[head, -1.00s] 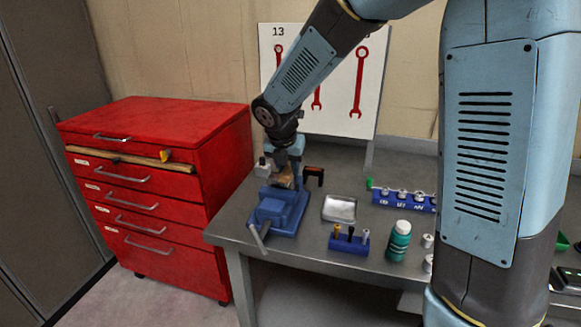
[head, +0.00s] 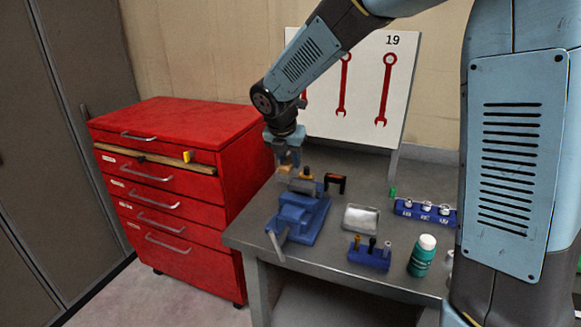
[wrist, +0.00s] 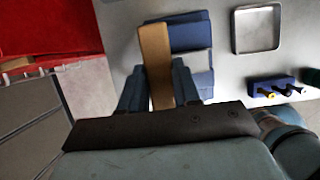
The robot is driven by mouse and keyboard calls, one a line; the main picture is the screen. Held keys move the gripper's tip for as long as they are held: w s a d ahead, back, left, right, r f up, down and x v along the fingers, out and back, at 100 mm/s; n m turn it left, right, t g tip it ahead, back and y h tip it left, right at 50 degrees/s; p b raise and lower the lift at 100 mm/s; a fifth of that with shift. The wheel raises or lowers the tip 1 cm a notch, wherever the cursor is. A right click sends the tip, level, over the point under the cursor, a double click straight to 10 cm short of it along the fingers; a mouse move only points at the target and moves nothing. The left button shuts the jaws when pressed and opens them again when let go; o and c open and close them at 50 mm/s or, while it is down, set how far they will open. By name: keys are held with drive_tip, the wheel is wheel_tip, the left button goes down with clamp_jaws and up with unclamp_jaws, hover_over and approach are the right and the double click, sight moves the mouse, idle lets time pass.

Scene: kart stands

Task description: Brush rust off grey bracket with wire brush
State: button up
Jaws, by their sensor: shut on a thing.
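My gripper (head: 287,158) points down above the back of the blue vise (head: 302,215). It is shut on the wire brush, whose tan wooden body (wrist: 157,62) lies between the two fingers in the wrist view. The bristles are hidden below the wood. A small grey piece (head: 303,185), probably the bracket, shows at the top of the vise, just below and right of my gripper in the head view. Its rust cannot be made out. I cannot tell whether the brush touches it. The vise also shows beyond the brush in the wrist view (wrist: 192,32).
A red drawer cabinet (head: 170,180) stands close left of the grey bench (head: 335,245). A metal tray (head: 361,218), a blue holder (head: 369,256) with small tools, a green bottle (head: 422,256) and a blue socket rack (head: 425,213) stand right of the vise. A wrench board (head: 365,95) stands behind.

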drive_tip(key=shift+d+r, duration=0.1)
drive_tip(key=shift+r, duration=2.15)
